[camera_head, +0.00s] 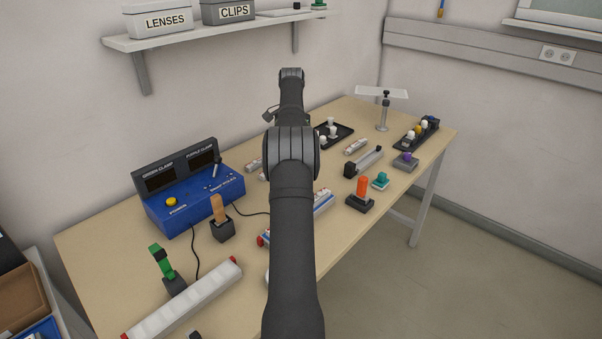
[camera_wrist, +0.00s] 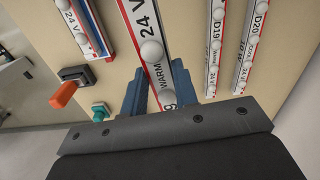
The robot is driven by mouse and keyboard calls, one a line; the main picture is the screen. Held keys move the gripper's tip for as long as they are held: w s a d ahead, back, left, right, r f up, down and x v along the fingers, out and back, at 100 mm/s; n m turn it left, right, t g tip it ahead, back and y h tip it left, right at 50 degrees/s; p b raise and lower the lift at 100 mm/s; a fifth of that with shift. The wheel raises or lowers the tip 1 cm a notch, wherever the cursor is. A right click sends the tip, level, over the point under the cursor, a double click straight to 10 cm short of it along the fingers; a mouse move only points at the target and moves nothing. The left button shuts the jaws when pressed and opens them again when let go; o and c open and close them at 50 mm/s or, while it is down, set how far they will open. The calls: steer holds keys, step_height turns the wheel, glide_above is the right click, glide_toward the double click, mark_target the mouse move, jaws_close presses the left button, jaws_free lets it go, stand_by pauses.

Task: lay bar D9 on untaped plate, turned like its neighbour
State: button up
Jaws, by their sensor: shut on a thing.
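My gripper's two blue fingers (camera_wrist: 158,80) are shut on a white bar (camera_wrist: 152,50) with round white domes, a red edge and the print "24 V WARM". The bar's number is not readable, so I cannot confirm that it is D9. In the head view my arm hides the gripper and held bar. A striped plate with a bar (camera_wrist: 82,25) lies left of the gripper in the wrist view. A long white segmented strip (camera_head: 190,303) with red ends lies at the table's front left. I cannot tell which plate is untaped.
Bars marked D19 (camera_wrist: 215,50) and D20 (camera_wrist: 250,45) lie to the right in the wrist view. An orange-handled clamp (camera_head: 361,193) and a teal knob (camera_head: 380,181) stand at the right. A blue control box (camera_head: 190,190) stands at the back left.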

steer(key=shift+m, duration=0.5)
steer(key=a+f, duration=0.1)
steer(key=s+a+f, duration=0.1)
steer(key=f, duration=0.1)
steer(key=s+a+f, duration=0.1)
steer(key=shift+a+f, duration=0.1)
steer(key=shift+f, duration=0.15)
step_height(320, 180, down, 10)
steer(key=shift+f, duration=0.1)
steer(key=shift+f, duration=0.1)
steer(key=o, duration=1.1)
steer(key=shift+c, duration=0.2)
step_height(320, 180, up, 12)
steer(key=shift+f, duration=0.25)
steer(key=shift+o, duration=0.4)
steer(key=shift+r, duration=0.4)
